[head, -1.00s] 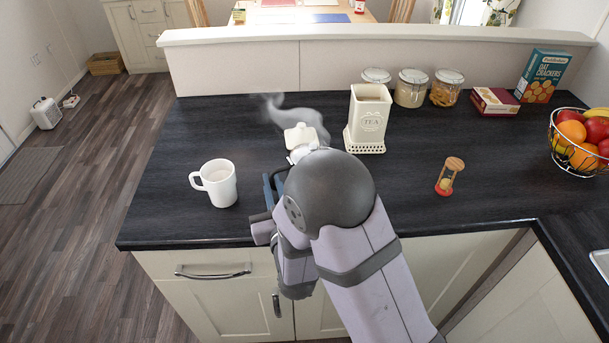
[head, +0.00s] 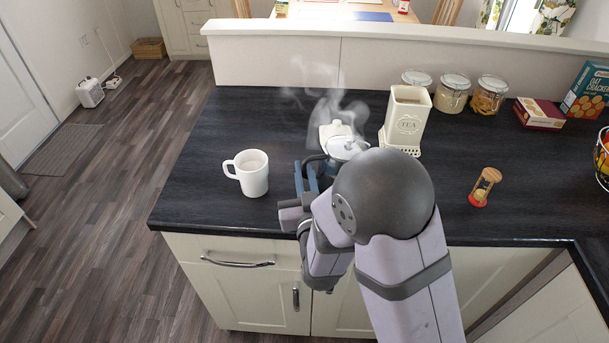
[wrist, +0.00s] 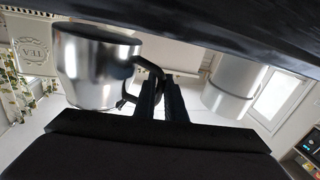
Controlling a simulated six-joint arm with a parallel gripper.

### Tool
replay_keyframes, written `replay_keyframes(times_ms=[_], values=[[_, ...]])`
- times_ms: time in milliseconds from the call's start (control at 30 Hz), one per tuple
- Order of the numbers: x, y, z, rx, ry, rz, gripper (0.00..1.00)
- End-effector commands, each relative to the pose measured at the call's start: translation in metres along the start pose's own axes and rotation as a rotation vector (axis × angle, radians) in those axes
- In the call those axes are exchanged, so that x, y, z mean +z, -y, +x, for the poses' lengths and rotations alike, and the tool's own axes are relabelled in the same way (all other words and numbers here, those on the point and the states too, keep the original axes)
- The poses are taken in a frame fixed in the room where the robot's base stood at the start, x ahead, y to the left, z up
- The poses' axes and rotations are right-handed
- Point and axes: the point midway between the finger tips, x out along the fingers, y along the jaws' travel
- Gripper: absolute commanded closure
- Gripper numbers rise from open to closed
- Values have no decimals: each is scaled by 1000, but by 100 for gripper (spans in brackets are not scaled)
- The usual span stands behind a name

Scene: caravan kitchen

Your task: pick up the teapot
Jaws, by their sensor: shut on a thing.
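The teapot is silver metal with a domed lid (head: 345,150) and a black handle. My gripper (head: 307,177) is beside it on its left, shut on the handle. In the wrist view, which is upside down, the teapot's shiny body (wrist: 98,65) is left of my gripper (wrist: 162,100), with the black handle running to the fingers. Steam rises around the teapot. My arm hides most of its body in the head view. I cannot tell whether its base touches the counter.
A white mug (head: 251,174) stands left of my gripper. The counter's far left is clear.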

Motion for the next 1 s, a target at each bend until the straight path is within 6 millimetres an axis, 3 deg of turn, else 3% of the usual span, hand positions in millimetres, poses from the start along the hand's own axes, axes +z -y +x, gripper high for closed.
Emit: replay_keyframes(times_ms=[500, 1000], values=[[-48, -4, 1, 2, -12, 0, 100], [-75, -6, 1, 2, -11, -2, 100]])
